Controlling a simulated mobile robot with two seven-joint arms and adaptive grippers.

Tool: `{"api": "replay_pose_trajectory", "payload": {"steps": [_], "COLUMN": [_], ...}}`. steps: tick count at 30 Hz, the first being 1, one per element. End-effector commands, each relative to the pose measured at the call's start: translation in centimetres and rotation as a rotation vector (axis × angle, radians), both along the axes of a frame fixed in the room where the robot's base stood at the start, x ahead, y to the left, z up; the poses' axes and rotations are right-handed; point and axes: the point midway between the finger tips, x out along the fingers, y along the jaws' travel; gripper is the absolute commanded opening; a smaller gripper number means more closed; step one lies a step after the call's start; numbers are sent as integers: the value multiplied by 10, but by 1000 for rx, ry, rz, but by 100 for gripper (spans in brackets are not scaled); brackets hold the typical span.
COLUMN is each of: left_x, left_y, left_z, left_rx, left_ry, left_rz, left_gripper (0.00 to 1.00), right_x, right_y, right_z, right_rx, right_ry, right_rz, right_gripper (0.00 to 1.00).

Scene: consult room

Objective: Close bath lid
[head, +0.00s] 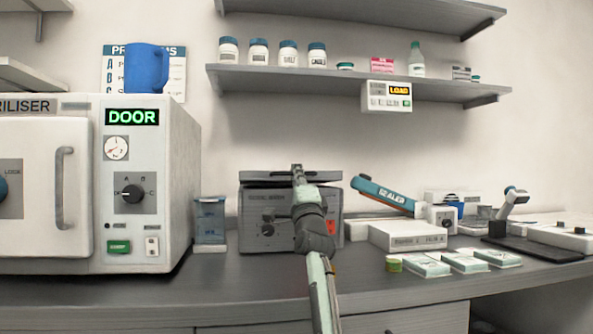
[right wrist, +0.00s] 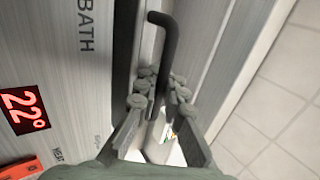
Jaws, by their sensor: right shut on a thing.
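The bath (head: 262,215) is a grey box on the counter with a dial on its front. Its lid (head: 262,175) lies nearly level along the top, and a dark band shows between lid and body; I cannot tell whether it is fully down. In the right wrist view the bath's front panel (right wrist: 62,75) shows a red 22° display, and a black bar handle (right wrist: 164,60) runs along beside the lid. My right gripper (head: 298,172) reaches the lid's front middle. Its fingers (right wrist: 164,98) are shut on the handle. My left gripper is out of view.
A steriliser (head: 150,190) stands left, with a blue jug (head: 146,68) on top. A blue-lidded container (head: 209,220) stands between it and the bath. A sealer (head: 385,194), a white box (head: 407,236) and packs (head: 465,262) lie right. A shelf (head: 350,80) hangs above.

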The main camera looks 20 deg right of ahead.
Motion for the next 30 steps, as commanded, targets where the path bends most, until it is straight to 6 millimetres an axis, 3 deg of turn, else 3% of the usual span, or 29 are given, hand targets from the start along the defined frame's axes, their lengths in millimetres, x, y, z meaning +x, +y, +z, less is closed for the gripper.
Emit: {"api": "replay_pose_trajectory", "payload": {"steps": [10,11,13,25,30], "left_x": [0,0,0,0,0], "left_y": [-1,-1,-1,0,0], "left_z": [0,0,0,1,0], "left_rx": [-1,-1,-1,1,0], "left_ry": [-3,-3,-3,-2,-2], "left_rz": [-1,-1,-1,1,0], "left_gripper": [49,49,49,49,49], "right_x": [-1,-1,-1,-2,-18], "right_y": [2,2,1,1,5], "right_z": [2,2,2,-1,-12], "right_rx": [0,0,0,0,0], "right_ry": [-6,-6,-6,-1,-2], "right_rz": [2,2,2,0,1], "right_gripper": [0,11,18,18,18]}}
